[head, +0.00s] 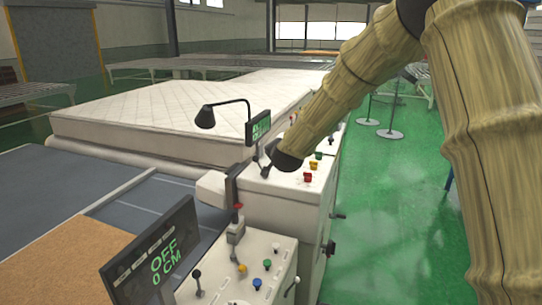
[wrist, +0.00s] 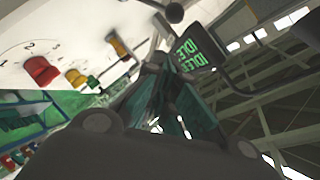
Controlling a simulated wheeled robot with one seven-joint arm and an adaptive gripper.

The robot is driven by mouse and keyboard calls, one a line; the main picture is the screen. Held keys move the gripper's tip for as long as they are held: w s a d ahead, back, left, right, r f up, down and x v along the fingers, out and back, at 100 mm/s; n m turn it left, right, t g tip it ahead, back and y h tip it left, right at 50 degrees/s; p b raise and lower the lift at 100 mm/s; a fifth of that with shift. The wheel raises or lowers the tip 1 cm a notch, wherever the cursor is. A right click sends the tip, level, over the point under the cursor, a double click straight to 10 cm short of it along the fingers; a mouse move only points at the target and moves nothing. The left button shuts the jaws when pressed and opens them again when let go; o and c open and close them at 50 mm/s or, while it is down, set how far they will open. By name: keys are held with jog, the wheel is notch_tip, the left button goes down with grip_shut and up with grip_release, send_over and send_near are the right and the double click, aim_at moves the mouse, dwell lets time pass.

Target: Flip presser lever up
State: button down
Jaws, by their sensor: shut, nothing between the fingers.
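My arm reaches in from the upper right in the head view, and my gripper (head: 268,165) is over the far white control box (head: 255,198), beside the screen (head: 258,127). In the wrist view my gripper (wrist: 180,122) is shut and empty, its fingers pointing toward the panel and the screen, which reads IDLE (wrist: 190,52). I cannot tell which control is the presser lever. A lever right at the fingers is not clear, as the fingers hide that spot. On the near panel stand a black-knobbed lever (head: 197,284) and another lever (head: 291,288).
Red (head: 308,177), yellow (head: 313,165) and green (head: 318,155) knobs stand right of my gripper. A white mattress (head: 170,115) lies behind. An OFF screen (head: 155,262) is in front. Green floor (head: 385,190) is open at right.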

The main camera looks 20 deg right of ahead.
jog(key=b+v, duration=0.2)
jog(key=v, duration=0.5)
jog(key=shift+s, duration=0.3)
